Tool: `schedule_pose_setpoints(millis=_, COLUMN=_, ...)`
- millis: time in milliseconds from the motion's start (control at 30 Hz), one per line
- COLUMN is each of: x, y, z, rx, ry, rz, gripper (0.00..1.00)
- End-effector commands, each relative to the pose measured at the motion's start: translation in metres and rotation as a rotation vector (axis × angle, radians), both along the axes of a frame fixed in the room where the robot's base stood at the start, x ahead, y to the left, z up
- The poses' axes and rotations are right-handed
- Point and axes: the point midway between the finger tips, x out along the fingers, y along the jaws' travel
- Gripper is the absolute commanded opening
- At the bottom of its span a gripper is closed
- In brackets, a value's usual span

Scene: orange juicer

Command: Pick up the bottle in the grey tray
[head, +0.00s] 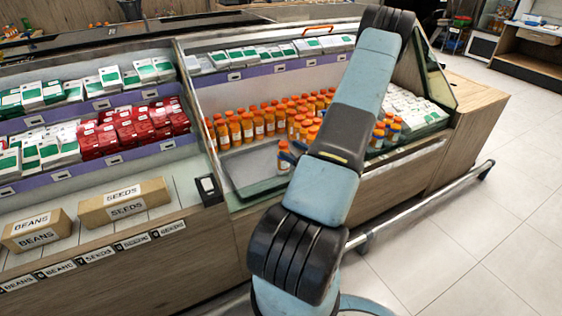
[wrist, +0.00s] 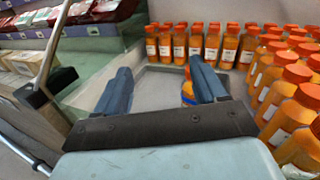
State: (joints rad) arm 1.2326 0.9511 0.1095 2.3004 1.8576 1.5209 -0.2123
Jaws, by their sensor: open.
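My gripper (wrist: 161,78) is open over the tray's bare floor (wrist: 158,88), with nothing held. In the head view the arm hides most of the gripper.
Rows of orange bottles (wrist: 205,42) line the tray's back, with more bottles (wrist: 300,110) close on the right. Red boxes (head: 130,130) and seeds cartons (head: 125,200) fill the neighbouring shelves.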

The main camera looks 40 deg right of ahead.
Motion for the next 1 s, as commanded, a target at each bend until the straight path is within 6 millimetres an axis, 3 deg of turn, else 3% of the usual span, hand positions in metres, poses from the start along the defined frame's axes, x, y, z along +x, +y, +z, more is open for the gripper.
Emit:
schedule_pose_setpoints(millis=100, x=-0.017, y=-0.02, z=-0.026, rx=0.05, ry=0.005, rz=-0.11, gripper=0.71)
schedule_pose_setpoints(millis=333, x=-0.027, y=-0.036, z=-0.045, rx=0.084, ry=0.006, rz=-0.2, gripper=0.71)
schedule_pose_setpoints(millis=800, x=0.043, y=-0.042, z=-0.046, rx=0.084, ry=0.007, rz=-0.201, gripper=0.71)
schedule_pose_setpoints(millis=1000, x=0.056, y=-0.042, z=-0.046, rx=0.086, ry=0.008, rz=-0.202, gripper=0.71)
